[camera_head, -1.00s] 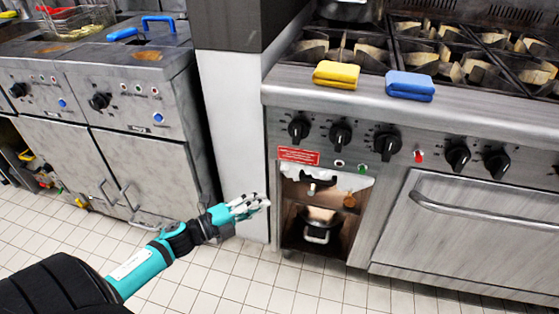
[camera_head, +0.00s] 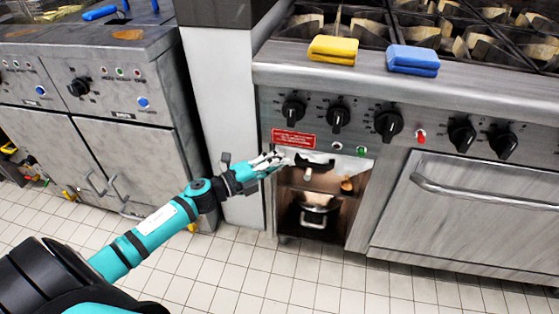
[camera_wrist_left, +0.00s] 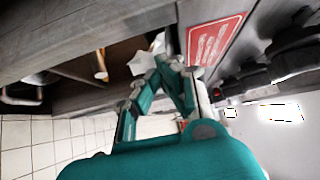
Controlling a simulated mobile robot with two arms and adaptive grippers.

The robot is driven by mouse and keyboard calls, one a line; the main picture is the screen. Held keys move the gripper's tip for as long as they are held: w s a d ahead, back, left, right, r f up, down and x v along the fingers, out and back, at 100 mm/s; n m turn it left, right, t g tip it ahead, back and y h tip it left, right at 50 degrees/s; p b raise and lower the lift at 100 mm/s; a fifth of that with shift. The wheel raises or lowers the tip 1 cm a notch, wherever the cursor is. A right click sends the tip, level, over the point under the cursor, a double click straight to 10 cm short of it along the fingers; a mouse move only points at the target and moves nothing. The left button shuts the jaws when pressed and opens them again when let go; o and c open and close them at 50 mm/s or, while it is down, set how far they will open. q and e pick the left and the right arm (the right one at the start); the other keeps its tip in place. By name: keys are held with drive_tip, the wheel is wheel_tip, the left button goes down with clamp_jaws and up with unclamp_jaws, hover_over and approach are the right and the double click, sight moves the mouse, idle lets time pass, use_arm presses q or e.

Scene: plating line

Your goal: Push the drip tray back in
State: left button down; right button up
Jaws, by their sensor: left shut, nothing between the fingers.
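A pale, uneven-edged piece (camera_head: 340,161) spans the top of the open compartment under the range's control panel. It looks like the drip tray, but I cannot tell for certain. A dark shape crosses its middle. My left gripper (camera_head: 283,161) is shut and empty, at the upper left of the compartment opening, just below the red label. In the left wrist view my fingers (camera_wrist_left: 178,66) point at the compartment's top edge, close beside a pale piece (camera_wrist_left: 145,60). I cannot tell whether they touch it. My right gripper is not in view.
A pot (camera_head: 314,212) sits low in the compartment. Knobs line the panel above, beside the red label (camera_head: 293,139). An oven handle (camera_head: 480,192) is at right. The tiled floor is clear.

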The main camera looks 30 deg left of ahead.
sight(287, 150)
use_arm(q)
drive_tip(key=shift+w+a, duration=0.2)
drive_tip(key=shift+w, duration=0.4)
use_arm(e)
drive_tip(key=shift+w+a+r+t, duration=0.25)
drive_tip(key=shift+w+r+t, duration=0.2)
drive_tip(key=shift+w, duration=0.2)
use_arm(q)
drive_tip(key=shift+w+a+r, duration=0.1)
drive_tip(key=shift+w+a, duration=0.2)
drive_tip(key=shift+w, duration=0.6)
drive_tip(key=shift+a, duration=0.1)
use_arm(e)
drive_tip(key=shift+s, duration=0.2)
